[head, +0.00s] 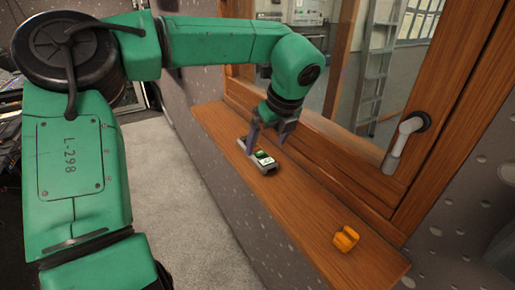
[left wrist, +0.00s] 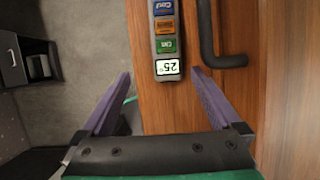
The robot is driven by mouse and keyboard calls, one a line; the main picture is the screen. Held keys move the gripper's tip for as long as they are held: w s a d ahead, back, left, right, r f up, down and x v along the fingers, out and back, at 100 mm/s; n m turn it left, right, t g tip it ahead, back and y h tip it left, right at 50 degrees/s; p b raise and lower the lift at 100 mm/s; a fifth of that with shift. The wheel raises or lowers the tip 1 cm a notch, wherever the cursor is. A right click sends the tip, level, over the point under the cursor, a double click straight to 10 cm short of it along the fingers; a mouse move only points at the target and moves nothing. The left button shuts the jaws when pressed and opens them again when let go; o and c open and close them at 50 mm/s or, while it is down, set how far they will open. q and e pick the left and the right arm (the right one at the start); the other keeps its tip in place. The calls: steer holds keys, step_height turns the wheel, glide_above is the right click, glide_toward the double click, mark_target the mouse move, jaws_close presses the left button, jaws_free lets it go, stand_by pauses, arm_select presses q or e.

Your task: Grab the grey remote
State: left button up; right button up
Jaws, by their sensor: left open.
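The grey remote (head: 261,160) lies on the wooden window sill in the head view, below my left gripper. In the left wrist view the remote (left wrist: 167,45) shows blue, orange and green buttons and a small white display reading 25. Its upper end is cut off by the frame edge. My left gripper (head: 268,136) is open, with its purple fingers pointing down close to the remote. In the left wrist view the fingers of this gripper (left wrist: 160,78) stand apart on either side of the remote's display end, with nothing between them held. My right gripper is not in view.
The wooden sill (head: 300,197) runs along the window frame. An orange object (head: 345,239) sits near its front end. A window handle (head: 403,142) juts out at the right. Grey carpet (head: 170,190) lies below the sill. A ladder (head: 378,65) stands behind the window.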

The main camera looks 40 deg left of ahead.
mark_target(265, 159)
arm_select(q)
steer(key=w+f+p, duration=0.1)
steer(key=f+p, duration=0.1)
steer(key=f, duration=0.1)
steer(key=shift+w+f, duration=0.15)
steer(key=shift+w, duration=0.25)
steer(key=x, duration=0.1)
steer(key=p+x, duration=0.1)
steer(key=x, duration=0.2)
steer(key=shift+s+a, duration=0.25)
steer(key=shift+a, duration=0.05)
steer(key=shift+w+d, duration=0.1)
steer(key=shift+d, duration=0.15)
steer(key=c, duration=1.2)
jaws_close()
steer(key=shift+a, duration=0.15)
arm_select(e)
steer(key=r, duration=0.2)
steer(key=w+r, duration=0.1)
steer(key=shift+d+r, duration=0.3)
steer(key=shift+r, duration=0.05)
